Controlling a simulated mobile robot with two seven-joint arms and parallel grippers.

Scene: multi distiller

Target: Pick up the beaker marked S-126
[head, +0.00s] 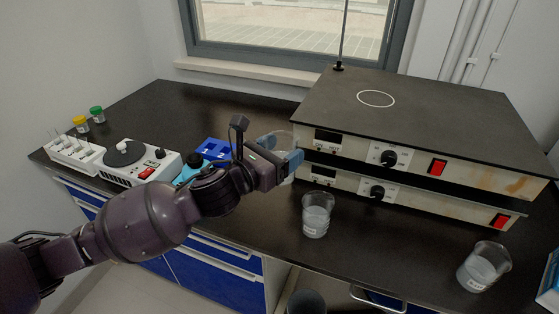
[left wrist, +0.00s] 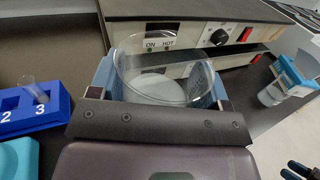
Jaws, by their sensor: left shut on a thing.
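My left gripper (head: 279,158) is shut on a clear glass beaker (head: 281,139), with its pale blue fingers on either side of the glass. In the left wrist view the held beaker (left wrist: 163,70) is upright between the fingers, close in front of the hot plates, with whitish contents. Its label is not readable. A second beaker (head: 316,213) stands on the bench right of the gripper, and a third (head: 484,266) stands farther right. Both have small labels too blurred to read. Dark and blue parts at the lower right of the left wrist view may be my right gripper (left wrist: 297,170).
Two stacked hot plates (head: 430,120) fill the back right. A blue numbered rack (head: 211,150) with a tube is left of the gripper. A white stirrer (head: 135,163), a tube tray (head: 75,153) and two capped jars are farther left. A blue box (head: 549,285) is at the right edge.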

